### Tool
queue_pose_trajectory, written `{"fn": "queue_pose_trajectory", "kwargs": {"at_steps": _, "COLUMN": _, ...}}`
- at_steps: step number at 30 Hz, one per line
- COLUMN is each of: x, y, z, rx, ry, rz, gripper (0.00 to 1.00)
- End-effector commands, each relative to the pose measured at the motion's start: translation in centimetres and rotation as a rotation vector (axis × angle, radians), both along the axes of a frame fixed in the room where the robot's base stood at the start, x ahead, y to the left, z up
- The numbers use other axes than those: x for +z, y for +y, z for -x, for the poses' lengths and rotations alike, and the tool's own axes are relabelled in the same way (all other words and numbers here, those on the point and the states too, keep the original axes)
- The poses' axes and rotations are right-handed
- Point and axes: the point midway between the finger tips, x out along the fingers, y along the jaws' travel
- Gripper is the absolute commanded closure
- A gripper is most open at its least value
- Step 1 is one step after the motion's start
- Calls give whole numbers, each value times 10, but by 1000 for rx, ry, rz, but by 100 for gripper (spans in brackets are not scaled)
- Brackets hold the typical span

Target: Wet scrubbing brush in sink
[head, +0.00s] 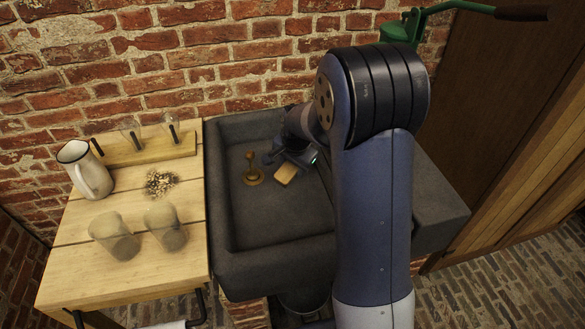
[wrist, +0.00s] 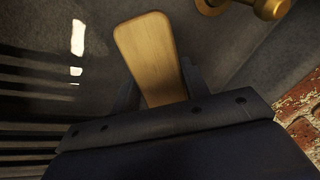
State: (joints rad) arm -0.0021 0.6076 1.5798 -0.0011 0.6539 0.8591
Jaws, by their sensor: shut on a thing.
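The scrubbing brush (head: 286,173) shows as a pale wooden block inside the grey stone sink (head: 285,260). In the wrist view its wooden body (wrist: 150,50) sticks out from between my gripper's fingers (wrist: 160,85). My gripper (head: 280,160) is shut on the brush and is down in the sink basin, coming from the back. The brush's bristles are hidden in both views. I cannot tell whether the brush touches the sink floor or whether it is wet.
A brass fitting (head: 252,170) stands in the basin left of the brush. The wooden table on the left holds a white jug (head: 85,170), two cloudy jars (head: 114,237) and a pile of small bits (head: 160,183). A green pump (head: 405,27) rises behind. The front basin is clear.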

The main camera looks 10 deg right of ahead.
Motion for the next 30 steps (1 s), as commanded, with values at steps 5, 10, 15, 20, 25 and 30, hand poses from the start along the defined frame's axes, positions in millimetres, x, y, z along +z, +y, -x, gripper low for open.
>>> {"fn": "queue_pose_trajectory", "kwargs": {"at_steps": 5, "x": 19, "y": 0, "z": 0, "rx": 0, "ry": 0, "rz": 0, "gripper": 75}}
{"fn": "queue_pose_trajectory", "kwargs": {"at_steps": 10, "x": 32, "y": 0, "z": 0, "rx": 0, "ry": -1, "rz": -1, "gripper": 75}}
{"fn": "queue_pose_trajectory", "kwargs": {"at_steps": 15, "x": 46, "y": 0, "z": 0, "rx": 0, "ry": -1, "rz": 0, "gripper": 75}}
{"fn": "queue_pose_trajectory", "kwargs": {"at_steps": 20, "x": 59, "y": 0, "z": 0, "rx": 0, "ry": 0, "rz": 0, "gripper": 75}}
{"fn": "queue_pose_trajectory", "kwargs": {"at_steps": 25, "x": 72, "y": 0, "z": 0, "rx": 0, "ry": 0, "rz": 0, "gripper": 75}}
{"fn": "queue_pose_trajectory", "kwargs": {"at_steps": 30, "x": 86, "y": 0, "z": 0, "rx": 0, "ry": -1, "rz": 0, "gripper": 75}}
